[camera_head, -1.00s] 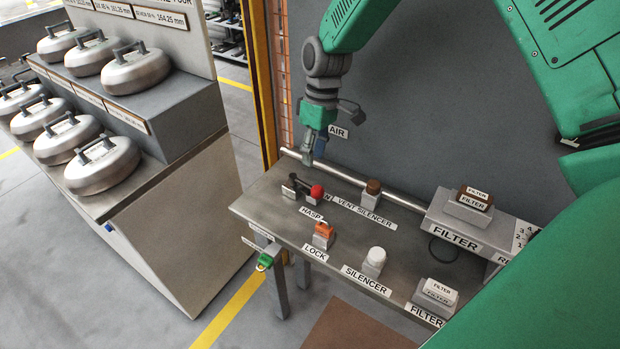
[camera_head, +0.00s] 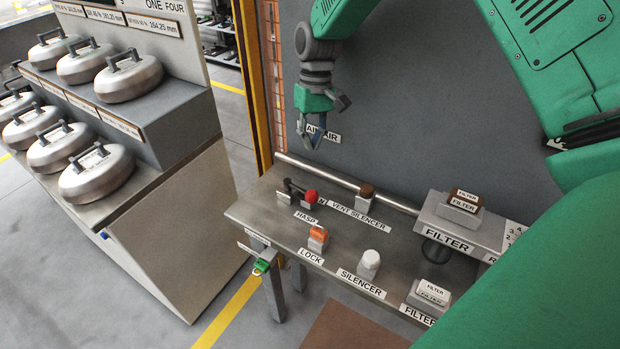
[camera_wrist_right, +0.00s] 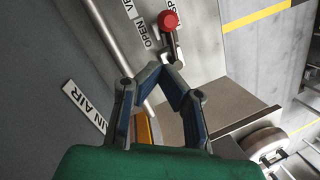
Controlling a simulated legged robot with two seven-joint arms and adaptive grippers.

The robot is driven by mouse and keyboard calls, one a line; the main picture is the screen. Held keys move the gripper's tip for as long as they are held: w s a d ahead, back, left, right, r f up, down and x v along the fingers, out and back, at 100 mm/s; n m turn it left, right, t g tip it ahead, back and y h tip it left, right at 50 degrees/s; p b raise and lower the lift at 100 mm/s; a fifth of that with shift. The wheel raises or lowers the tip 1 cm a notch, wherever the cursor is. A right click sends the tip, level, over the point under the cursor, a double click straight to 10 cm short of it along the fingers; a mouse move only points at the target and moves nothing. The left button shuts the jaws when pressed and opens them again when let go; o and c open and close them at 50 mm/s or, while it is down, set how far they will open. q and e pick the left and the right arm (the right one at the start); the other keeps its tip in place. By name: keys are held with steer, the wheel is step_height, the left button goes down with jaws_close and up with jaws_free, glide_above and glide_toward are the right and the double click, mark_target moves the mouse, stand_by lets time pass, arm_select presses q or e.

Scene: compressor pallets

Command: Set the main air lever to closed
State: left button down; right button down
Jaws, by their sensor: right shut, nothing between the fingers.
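The main air lever has a dark arm (camera_head: 296,190) and a red round knob (camera_head: 310,196), near the far left corner of the metal bench. In the right wrist view the red knob (camera_wrist_right: 168,20) is at the top, with its arm (camera_wrist_right: 176,45) reaching down and an OPEN label (camera_wrist_right: 148,32) beside it. My right gripper (camera_head: 313,146) hangs above and behind the lever, apart from it. In the wrist view the fingertips of my right gripper (camera_wrist_right: 164,70) meet with nothing between them. My left gripper is not in view.
A MAIN AIR label (camera_head: 325,135) is on the grey wall, partly behind my gripper. A metal rail (camera_head: 335,180) runs along the bench's back. An orange lock (camera_head: 318,238), vent silencer (camera_head: 366,191), white silencer (camera_head: 368,263) and filters (camera_head: 464,200) stand on the bench.

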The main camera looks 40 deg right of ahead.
mark_target(300, 191)
steer(key=f+m, duration=0.2)
steer(key=f, duration=0.1)
steer(key=s+f+m+p, duration=0.1)
steer(key=f+m, duration=0.1)
steer(key=f, duration=0.2)
steer(key=s+a+f+m, duration=0.1)
steer(key=f+m, duration=0.1)
steer(key=f, duration=0.1)
steer(key=shift+a+f+g, duration=0.1)
steer(key=shift+f+g, duration=0.1)
steer(key=shift+g, duration=0.2)
